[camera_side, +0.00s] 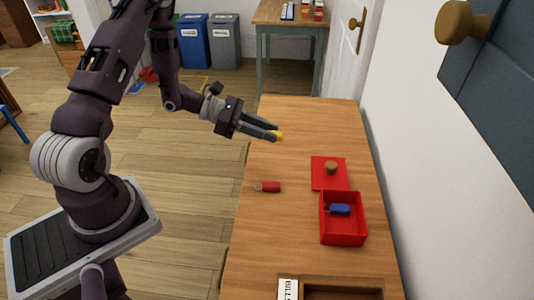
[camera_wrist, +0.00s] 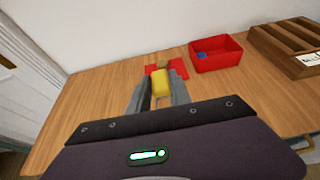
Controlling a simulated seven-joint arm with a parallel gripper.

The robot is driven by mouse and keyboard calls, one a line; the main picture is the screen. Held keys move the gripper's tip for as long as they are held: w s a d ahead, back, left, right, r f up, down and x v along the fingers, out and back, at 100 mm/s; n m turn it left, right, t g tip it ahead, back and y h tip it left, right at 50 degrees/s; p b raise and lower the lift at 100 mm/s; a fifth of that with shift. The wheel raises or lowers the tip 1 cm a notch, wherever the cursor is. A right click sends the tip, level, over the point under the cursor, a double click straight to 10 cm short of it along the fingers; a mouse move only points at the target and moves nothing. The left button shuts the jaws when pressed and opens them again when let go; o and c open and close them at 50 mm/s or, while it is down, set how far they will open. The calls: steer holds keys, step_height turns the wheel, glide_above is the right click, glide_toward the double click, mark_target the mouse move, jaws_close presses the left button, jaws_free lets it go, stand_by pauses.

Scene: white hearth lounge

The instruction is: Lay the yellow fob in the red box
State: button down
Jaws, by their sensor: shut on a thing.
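My gripper (camera_side: 277,131) is shut on the yellow fob (camera_side: 280,135), above the far part of the wooden table. In the wrist view the yellow fob (camera_wrist: 160,85) sits between the two fingers of my gripper (camera_wrist: 160,92). The red box (camera_side: 343,239) stands open on the table, nearer the side camera and right of my gripper. A blue fob (camera_side: 339,209) lies inside it. The red box also shows in the wrist view (camera_wrist: 217,62), right of the fingers. Its red lid (camera_side: 322,178) with a round wooden knob lies flat beside the box.
A red fob (camera_side: 268,187) lies on the table (camera_side: 270,225), left of the lid. A wooden tray (camera_side: 343,289) with a white label card stands at the table's near end. A white wall runs along the table's right side. The table's left part is mostly clear.

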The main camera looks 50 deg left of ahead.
steer(key=s+d+r+m, duration=0.1)
steer(key=d+r, duration=0.2)
steer(key=r, duration=0.2)
steer(key=n, duration=0.1)
glide_above(289, 171)
step_height(289, 171, down, 6)
step_height(289, 171, down, 11)
steer(key=shift+f, duration=0.1)
steer(key=shift+f, duration=0.15)
steer(key=c, duration=1.2)
jaws_free()
